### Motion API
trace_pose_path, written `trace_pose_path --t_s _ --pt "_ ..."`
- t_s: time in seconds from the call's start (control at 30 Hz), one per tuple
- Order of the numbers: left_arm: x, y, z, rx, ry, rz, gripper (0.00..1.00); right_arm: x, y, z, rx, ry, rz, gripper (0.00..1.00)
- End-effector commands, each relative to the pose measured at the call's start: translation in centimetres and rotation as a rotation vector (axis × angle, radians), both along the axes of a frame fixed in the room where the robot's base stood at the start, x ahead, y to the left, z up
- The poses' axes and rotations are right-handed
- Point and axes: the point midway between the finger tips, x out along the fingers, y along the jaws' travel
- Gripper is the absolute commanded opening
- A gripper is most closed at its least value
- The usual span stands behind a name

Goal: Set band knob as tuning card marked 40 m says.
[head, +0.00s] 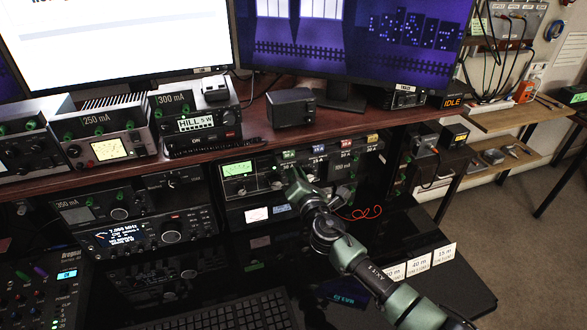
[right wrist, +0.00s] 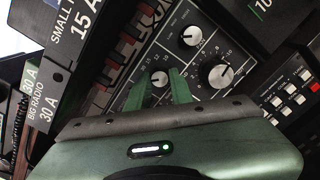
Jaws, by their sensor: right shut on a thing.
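My right arm reaches in from the lower right in the head view. Its gripper (head: 292,178) is at the front of the dark tuner (head: 238,182) with the lit green meter, under the desk top. In the right wrist view its two green fingers (right wrist: 158,84) stand on either side of a small knob (right wrist: 158,78) with a white pointer and are shut on it. I cannot read its label. Two more knobs, an upper one (right wrist: 191,36) and a larger one (right wrist: 221,75), sit to its right. The card marked 40 m (head: 420,266) stands at the lower right; its small print is unreadable.
Two other cards (head: 392,273) (head: 445,253) flank the 40 m card. A radio with a lit display (head: 125,238) and a keyboard (head: 225,315) are on the left and front. Red wire (head: 360,213) lies beside the tuner. The dark surface near the cards is mostly clear.

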Motion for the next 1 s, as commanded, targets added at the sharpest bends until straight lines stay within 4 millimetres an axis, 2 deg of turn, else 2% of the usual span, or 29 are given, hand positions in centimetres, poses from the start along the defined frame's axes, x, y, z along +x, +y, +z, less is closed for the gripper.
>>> trace_pose_path --t_s 0.33,0.37,0.4,0.43,0.77,0.87,1.0 --pt "0.0 0.0 0.0 0.000 0.000 0.000 0.00 -0.1 0.1 -0.4 -0.002 0.004 0.002 0.00" --pt "0.0 0.0 0.0 0.000 0.000 0.000 0.00 -0.1 0.1 -0.4 -0.003 0.005 0.001 0.30" --pt "0.0 0.0 0.0 0.000 0.000 0.000 0.00 -0.1 0.1 -0.4 -0.003 0.005 0.001 0.41" --pt "0.0 0.0 0.0 0.000 0.000 0.000 0.00 -0.1 0.1 -0.4 -0.003 0.005 0.001 0.43" --pt "0.0 0.0 0.1 0.000 0.000 0.000 0.00 -0.3 -0.1 -0.1 -0.002 0.002 0.001 0.43" --pt "0.0 0.0 0.2 0.000 0.000 0.000 0.00 -1.2 -0.4 -0.1 -0.001 0.001 0.000 0.43" --pt "0.0 0.0 0.4 0.000 0.000 0.000 0.00 -3.5 -1.1 -0.3 -0.001 0.004 0.001 0.43"
